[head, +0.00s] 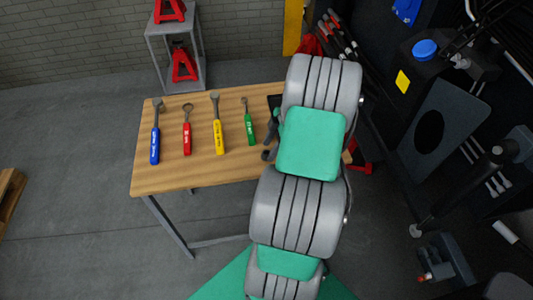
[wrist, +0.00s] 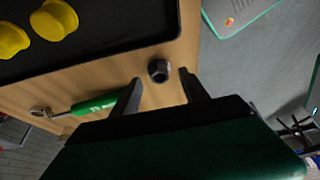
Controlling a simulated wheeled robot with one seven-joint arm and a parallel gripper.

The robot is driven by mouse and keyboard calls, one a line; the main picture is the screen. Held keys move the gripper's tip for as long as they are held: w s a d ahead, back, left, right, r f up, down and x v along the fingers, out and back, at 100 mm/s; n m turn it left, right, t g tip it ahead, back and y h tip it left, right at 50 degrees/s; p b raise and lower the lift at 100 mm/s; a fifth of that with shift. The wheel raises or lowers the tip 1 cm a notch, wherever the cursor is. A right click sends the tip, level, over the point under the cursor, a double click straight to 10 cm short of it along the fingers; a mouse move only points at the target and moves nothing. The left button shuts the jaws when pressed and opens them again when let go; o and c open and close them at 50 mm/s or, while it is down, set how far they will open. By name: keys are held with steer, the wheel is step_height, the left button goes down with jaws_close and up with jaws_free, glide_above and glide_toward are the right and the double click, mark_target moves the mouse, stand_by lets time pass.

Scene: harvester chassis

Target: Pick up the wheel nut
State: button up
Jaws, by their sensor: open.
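The wheel nut (wrist: 158,71) is a small dark metal nut on the wooden table top, near the table's edge in the wrist view. My gripper (wrist: 161,78) is open, with one finger to the left of the nut and the other to the right. The nut appears in line with the gap between the fingertips, and neither finger visibly touches it. I cannot tell the exact height of the fingertips above the table. In the head view my arm covers the table's right end, and I cannot make out the nut there.
A black tray (wrist: 110,40) with yellow round pieces (wrist: 55,19) lies beside the nut. A green-handled tool (wrist: 95,104) lies near the left finger. Blue (head: 155,146), red (head: 187,139) and yellow (head: 219,133) handled tools lie farther left on the wooden table (head: 165,178).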

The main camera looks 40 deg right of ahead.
steer(key=shift+x, duration=1)
jaws_close()
